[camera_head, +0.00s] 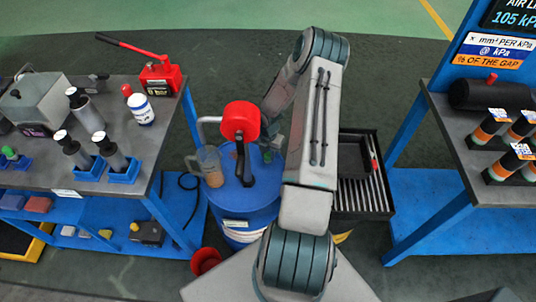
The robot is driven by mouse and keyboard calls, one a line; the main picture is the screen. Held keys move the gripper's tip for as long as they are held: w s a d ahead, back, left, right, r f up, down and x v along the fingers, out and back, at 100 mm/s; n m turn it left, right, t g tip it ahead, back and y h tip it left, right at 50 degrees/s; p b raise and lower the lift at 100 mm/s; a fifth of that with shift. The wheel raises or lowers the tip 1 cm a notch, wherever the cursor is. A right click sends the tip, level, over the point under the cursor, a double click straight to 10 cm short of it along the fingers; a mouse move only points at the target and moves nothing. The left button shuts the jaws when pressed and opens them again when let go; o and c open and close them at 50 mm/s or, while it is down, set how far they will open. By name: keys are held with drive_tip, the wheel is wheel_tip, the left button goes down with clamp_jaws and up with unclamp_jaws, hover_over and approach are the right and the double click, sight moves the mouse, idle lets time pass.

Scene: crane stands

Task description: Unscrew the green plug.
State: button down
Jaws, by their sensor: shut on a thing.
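A small green plug (267,157) shows at the top of the blue drum (240,205), right of the red hand pump. My gripper (270,146) reaches down to it from above, partly hidden behind the pump and my arm. My gripper is shut on the green plug. Only a bit of green shows at the fingertips, so I cannot tell how far the plug sits in the drum top.
The red pump (240,121) rises close left of my gripper, with a clear mug (209,166) beside it. A red bucket (205,261) stands on the floor. A black slatted tray (362,190) is to the right. Tool benches (150,95) (450,112) flank both sides.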

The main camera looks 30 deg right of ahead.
drive_tip(key=shift+w+r, duration=0.1)
drive_tip(key=shift+r+n+p, duration=0.2)
drive_tip(key=shift+n+p, duration=0.6)
drive_tip(key=shift+n, duration=0.4)
drive_tip(key=n+p, duration=0.1)
drive_tip(key=n, duration=0.2)
drive_tip(key=shift+f, duration=0.2)
drive_tip(key=c, duration=1)
unclamp_jaws()
drive_tip(key=shift+c, duration=0.9)
drive_tip(key=shift+f, duration=0.1)
